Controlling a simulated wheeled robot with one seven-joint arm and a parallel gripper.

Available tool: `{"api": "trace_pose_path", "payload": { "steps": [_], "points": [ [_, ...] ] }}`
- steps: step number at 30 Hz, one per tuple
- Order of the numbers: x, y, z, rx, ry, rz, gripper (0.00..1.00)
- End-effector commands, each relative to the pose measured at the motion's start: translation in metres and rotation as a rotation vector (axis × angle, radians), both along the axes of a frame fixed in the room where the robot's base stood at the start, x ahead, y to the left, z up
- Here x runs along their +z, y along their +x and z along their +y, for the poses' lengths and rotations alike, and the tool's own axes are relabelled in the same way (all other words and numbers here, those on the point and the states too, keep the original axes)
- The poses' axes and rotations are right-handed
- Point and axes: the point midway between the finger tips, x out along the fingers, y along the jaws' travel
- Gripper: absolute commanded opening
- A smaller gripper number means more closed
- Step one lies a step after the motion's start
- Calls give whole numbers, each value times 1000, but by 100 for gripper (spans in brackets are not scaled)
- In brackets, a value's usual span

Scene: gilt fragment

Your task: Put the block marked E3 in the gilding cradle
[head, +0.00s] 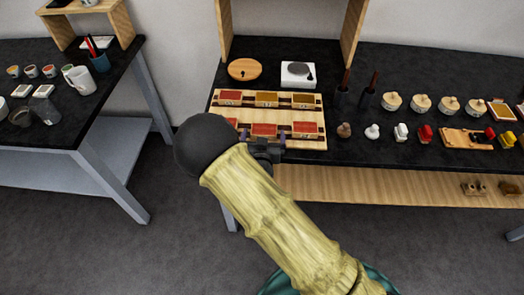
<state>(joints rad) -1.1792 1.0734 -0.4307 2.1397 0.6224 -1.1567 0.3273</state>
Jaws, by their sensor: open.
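A pale wooden board (312,118) on the dark table holds two rows of blocks in wooden holders. The front row shows red blocks (264,130) (302,130), plus one partly hidden behind my arm. Any marks are too small to read, so I cannot tell which block is E3. I cannot tell for sure which thing is the gilding cradle. My gripper (265,141) is open at the board's front edge, close to the front-row middle block; contact cannot be told.
Behind the board are a round wooden dish (245,69) and a white scale-like box (298,74). To the right stand dark upright tools (368,92), several lidded pots (421,103), small stamps (372,132) and a wooden tray (455,137). A separate table (110,85) stands left.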

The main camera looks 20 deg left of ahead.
Motion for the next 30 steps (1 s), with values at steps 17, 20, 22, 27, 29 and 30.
{"api": "trace_pose_path", "payload": {
  "steps": [17, 20, 22, 27, 29, 30],
  "points": [
    [17, -82, -20, 0, 0, 0, 100],
    [17, -82, -21, -2, 1, -1, 100],
    [17, -82, -20, -1, 0, -1, 100],
    [17, -84, -17, 6, 0, 0, 100],
    [17, -84, -17, 6, 0, 0, 100],
    [17, -84, -17, 6, 0, 0, 100]
  ]
}}
